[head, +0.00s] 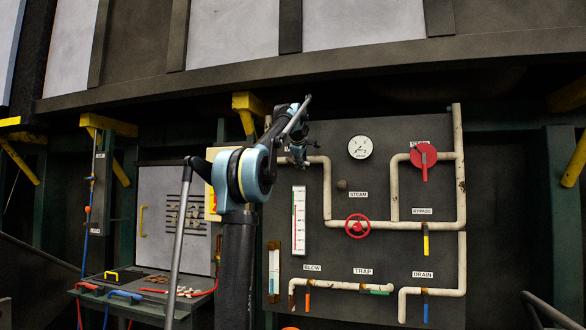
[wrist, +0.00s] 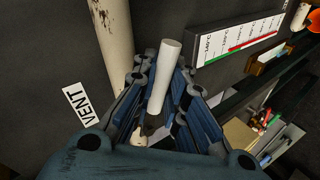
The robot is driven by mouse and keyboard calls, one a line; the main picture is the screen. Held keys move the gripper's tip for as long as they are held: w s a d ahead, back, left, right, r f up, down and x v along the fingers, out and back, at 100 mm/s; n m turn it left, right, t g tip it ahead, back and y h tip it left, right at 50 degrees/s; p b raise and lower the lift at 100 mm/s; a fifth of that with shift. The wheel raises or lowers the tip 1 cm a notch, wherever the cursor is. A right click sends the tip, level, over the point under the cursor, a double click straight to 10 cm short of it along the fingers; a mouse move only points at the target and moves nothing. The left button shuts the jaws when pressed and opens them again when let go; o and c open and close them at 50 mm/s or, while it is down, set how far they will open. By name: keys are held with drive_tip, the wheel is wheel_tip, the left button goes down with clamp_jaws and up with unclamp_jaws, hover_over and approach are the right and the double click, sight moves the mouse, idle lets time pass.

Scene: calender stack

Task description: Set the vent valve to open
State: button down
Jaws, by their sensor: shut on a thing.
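The VENT label (wrist: 77,103) is on the dark panel in the wrist view, beside a beige pipe (wrist: 113,40). A white rod-shaped handle (wrist: 166,70), by the label the vent valve's lever, stands between the blue-grey fingers of my gripper (wrist: 160,100). The gripper is shut on this handle. In the head view my gripper (head: 298,155) is at the upper left of the pipe panel, in front of a pipe end. It hides the vent valve there, so the lever's setting cannot be told.
The panel (head: 385,245) also carries a red STEAM wheel (head: 357,226), a yellow BYPASS lever (head: 426,241), a red disc with a handle (head: 423,160), a gauge (head: 360,147) and a vertical scale (head: 299,220). A workbench (head: 145,305) with tools stands at lower left.

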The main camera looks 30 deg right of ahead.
drive_tip(key=shift+w+a+r, duration=0.1)
drive_tip(key=shift+w+a, duration=0.15)
drive_tip(key=c, duration=1.6)
unclamp_jaws()
drive_tip(key=shift+w+a, duration=0.1)
drive_tip(key=shift+a, duration=0.05)
drive_tip(key=shift+s+a+r, duration=0.1)
drive_tip(key=shift+s+r, duration=0.1)
drive_tip(key=shift+s, duration=0.3)
drive_tip(key=shift+v, duration=3.45)
drive_tip(key=shift+w+a, duration=0.1)
